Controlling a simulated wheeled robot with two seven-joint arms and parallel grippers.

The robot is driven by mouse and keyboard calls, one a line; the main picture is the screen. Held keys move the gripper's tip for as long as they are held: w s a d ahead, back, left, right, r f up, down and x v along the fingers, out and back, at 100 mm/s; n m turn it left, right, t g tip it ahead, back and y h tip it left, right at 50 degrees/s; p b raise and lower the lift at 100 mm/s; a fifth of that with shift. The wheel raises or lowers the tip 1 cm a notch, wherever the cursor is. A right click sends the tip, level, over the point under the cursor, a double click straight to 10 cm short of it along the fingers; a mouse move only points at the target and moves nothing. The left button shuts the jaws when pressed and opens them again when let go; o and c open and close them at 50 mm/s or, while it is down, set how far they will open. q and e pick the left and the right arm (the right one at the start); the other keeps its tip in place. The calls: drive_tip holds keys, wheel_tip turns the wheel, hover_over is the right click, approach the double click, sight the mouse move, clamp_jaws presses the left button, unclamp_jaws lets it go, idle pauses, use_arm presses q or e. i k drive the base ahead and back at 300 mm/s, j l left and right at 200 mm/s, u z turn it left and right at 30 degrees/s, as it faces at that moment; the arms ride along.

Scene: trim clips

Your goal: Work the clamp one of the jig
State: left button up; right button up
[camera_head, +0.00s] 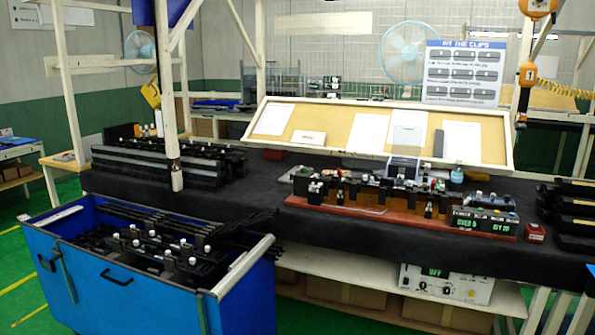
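The jig (385,213) is a long reddish-brown base on the black-covered bench, right of centre. Several small black, silver and red-tipped fittings stand along it. A black box with green lit characters (484,221) sits at its right end. The clamps are too small to tell apart, so I cannot say which is clamp one or whether any is open or closed. Neither of my grippers is in view.
A blue bin (150,285) with black trim parts stands at front left. Stacked black parts (165,165) lie on the bench's left, more black trays (572,215) at its right end. A slanted paper board (345,130) rises behind the jig. Bare black bench top (255,200) lies left of it.

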sight(338, 170)
drive_tip(key=i+l+u, duration=0.4)
drive_tip(key=l, duration=0.3)
drive_tip(key=i+l+u, duration=0.15)
drive_tip(key=l, duration=0.25)
drive_tip(key=i+l+u, duration=0.2)
drive_tip(key=l, duration=0.25)
drive_tip(key=i+l, duration=0.15)
drive_tip(key=l, duration=0.2)
drive_tip(key=i+l, duration=0.15)
drive_tip(key=l, duration=0.15)
drive_tip(key=i+l, duration=0.15)
drive_tip(key=l, duration=0.2)
drive_tip(key=i+l, duration=0.15)
drive_tip(key=l, duration=0.15)
drive_tip(key=i+l, duration=0.15)
drive_tip(key=l, duration=0.2)
drive_tip(key=z, duration=1.5)
drive_tip(key=k+j, duration=0.65)
drive_tip(key=j, duration=0.1)
